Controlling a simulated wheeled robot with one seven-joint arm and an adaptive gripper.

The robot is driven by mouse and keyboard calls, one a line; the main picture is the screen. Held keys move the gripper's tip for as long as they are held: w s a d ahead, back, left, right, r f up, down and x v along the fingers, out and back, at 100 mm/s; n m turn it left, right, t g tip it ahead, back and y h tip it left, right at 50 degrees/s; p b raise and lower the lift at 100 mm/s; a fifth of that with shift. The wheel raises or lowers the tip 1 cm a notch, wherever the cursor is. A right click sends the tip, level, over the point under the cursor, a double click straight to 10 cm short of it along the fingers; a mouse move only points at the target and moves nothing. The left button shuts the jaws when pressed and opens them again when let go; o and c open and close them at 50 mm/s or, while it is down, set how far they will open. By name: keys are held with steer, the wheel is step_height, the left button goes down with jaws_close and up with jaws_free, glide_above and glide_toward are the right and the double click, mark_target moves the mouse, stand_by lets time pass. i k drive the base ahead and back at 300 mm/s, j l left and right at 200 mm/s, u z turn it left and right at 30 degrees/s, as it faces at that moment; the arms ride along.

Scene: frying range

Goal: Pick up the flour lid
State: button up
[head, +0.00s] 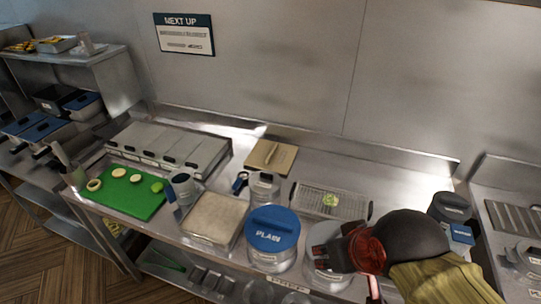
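A round metal bin (271,262) stands at the front edge of the steel counter. Its blue lid (272,228) has a raised handle bar and reads "PLAIN"; it sits on the bin. I cannot tell for sure whether this is the flour lid. To its right is another round container (322,276) with a pale top, largely hidden by my gripper. My gripper (334,256), dark with a red part, is over this second container, pointing left. Its fingertips are partly lost against the container, so I cannot see whether they are open or touch it.
A green board (125,206) with round pieces lies left. A shallow square tray (214,222) and a metal canister (264,187) stand beside the blue lid. Behind are a wire rack (348,204) holding a green item and a tan board (271,156). A dark-lidded pot (451,207) stands right.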

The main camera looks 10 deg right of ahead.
mark_target(277, 157)
steer(key=z, duration=1)
steer(key=j+z, duration=0.8)
steer(key=k+j+z, duration=0.15)
steer(key=j+z, duration=0.25)
steer(key=k+j+z, duration=0.2)
steer(key=j+z, duration=0.25)
steer(key=k+j, duration=0.2)
steer(key=j, duration=0.15)
steer(key=k+j, duration=0.2)
steer(key=j, duration=0.15)
steer(key=k+j, duration=0.2)
steer(key=j, duration=0.15)
steer(key=z, duration=0.05)
